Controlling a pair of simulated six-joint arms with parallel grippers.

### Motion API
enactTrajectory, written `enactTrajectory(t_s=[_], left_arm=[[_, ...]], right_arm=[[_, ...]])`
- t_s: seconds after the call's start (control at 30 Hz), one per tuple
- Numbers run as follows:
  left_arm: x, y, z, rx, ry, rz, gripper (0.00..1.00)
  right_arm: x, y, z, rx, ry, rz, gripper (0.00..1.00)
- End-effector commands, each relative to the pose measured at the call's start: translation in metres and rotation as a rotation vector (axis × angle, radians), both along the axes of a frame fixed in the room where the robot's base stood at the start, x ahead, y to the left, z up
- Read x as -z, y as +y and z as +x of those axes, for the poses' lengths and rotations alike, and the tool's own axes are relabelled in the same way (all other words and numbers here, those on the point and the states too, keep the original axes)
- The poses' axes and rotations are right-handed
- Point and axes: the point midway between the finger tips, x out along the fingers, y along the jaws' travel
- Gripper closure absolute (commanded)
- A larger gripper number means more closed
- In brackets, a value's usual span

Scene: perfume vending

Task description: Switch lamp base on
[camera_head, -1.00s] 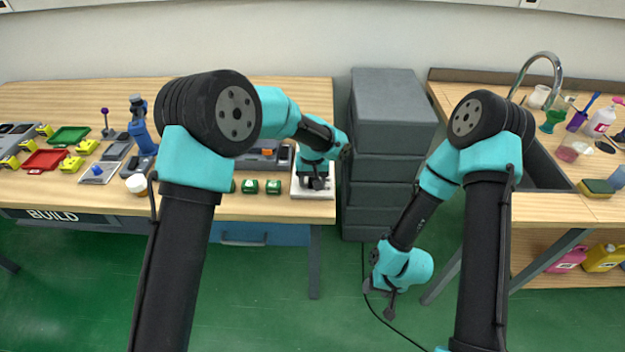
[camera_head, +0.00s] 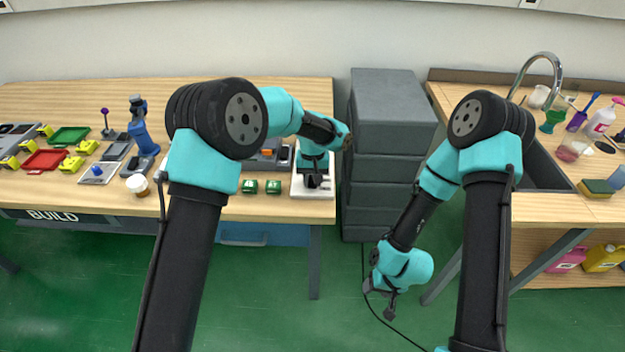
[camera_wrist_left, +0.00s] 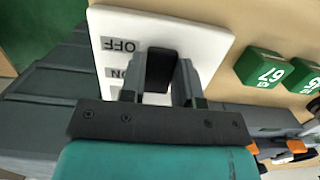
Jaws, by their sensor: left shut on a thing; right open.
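The lamp base is a white plate (camera_wrist_left: 205,35) with OFF and ON labels on the left in the left wrist view. It also shows at the front right corner of the left table in the head view (camera_head: 322,190). A black switch knob (camera_wrist_left: 160,68) stands on it, roughly level with the ON label. My left gripper (camera_head: 314,181) is over the plate, its fingers shut on the knob, one on each side (camera_wrist_left: 158,82). The slot under the knob is hidden. My right gripper (camera_head: 380,297) hangs empty and open in front of the grey drawers, over the floor.
Green numbered cubes (camera_wrist_left: 266,67) lie right of the plate in the left wrist view. Grey stacked drawers (camera_head: 385,140) stand just right of the table. A white-lidded jar (camera_head: 138,184) and a blue device (camera_head: 143,135) are further left. A sink counter is at the right.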

Motion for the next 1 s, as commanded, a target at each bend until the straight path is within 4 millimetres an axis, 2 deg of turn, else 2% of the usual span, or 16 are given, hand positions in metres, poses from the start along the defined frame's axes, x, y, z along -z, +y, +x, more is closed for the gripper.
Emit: enactTrajectory(t_s=[0.3,0.33,0.57,0.87,1.0], left_arm=[[0.000,0.000,0.001,0.000,0.008,0.000,0.94],[0.000,0.000,0.001,0.000,0.008,0.000,0.67],[0.000,0.000,0.000,0.000,0.008,0.000,0.45],[-0.002,0.000,0.001,0.001,0.008,0.000,0.45],[-0.010,-0.001,0.002,0.000,0.005,-0.001,0.45]], right_arm=[[0.000,0.000,0.000,0.000,0.000,0.000,0.45],[0.000,0.000,0.000,0.000,0.000,0.000,0.45],[0.000,0.000,0.000,0.000,0.000,0.000,0.45],[0.000,0.000,0.000,0.000,0.000,0.000,0.45],[0.000,0.000,0.000,0.000,0.000,0.000,0.45]])
